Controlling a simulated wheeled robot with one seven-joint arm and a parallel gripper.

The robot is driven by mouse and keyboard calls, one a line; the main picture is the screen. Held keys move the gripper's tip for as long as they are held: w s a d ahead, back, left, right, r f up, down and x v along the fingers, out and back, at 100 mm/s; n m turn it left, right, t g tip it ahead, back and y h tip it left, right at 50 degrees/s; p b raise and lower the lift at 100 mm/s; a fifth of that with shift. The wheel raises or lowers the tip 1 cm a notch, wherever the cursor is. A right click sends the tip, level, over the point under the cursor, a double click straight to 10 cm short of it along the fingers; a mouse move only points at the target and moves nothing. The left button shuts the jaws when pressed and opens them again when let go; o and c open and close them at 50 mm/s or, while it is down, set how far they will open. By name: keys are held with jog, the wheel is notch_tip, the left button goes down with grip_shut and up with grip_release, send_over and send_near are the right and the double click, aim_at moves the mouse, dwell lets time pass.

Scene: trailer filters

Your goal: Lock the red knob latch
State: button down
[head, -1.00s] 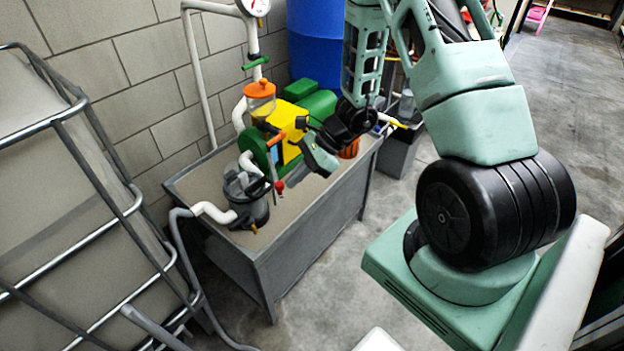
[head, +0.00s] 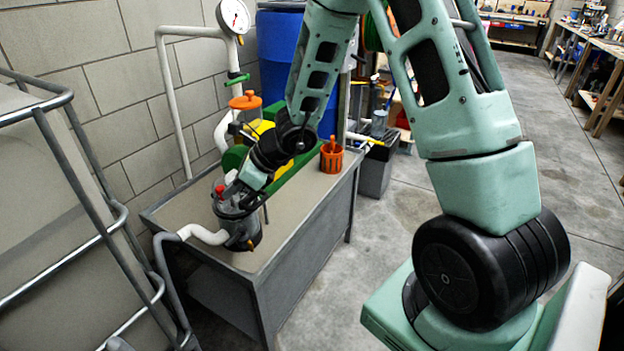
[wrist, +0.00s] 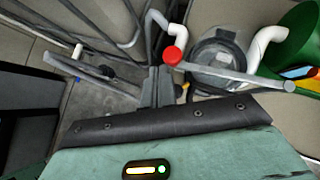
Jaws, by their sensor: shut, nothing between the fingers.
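The red knob (head: 220,189) sits over the grey filter pot (head: 238,228) on the bench. In the wrist view, the red knob (wrist: 173,55) is on the end of a grey bar (wrist: 235,74) that crosses in front of the pot's clear round lid (wrist: 213,52). My gripper (head: 242,187) reaches down over the pot in the head view and partly hides its top.
A white pipe (head: 205,235) joins the pot at the left, near a metal-framed tank (head: 50,210). The green pump (head: 232,158) stands behind my gripper. An orange cup (head: 331,158) stands on the bench's right end. The bench front (head: 300,250) faces open floor.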

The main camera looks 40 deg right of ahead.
jog(key=shift+w+a+b, duration=0.45)
jog(key=shift+w+a, duration=0.05)
jog(key=shift+w, duration=0.4)
jog(key=shift+w+a+r, duration=0.1)
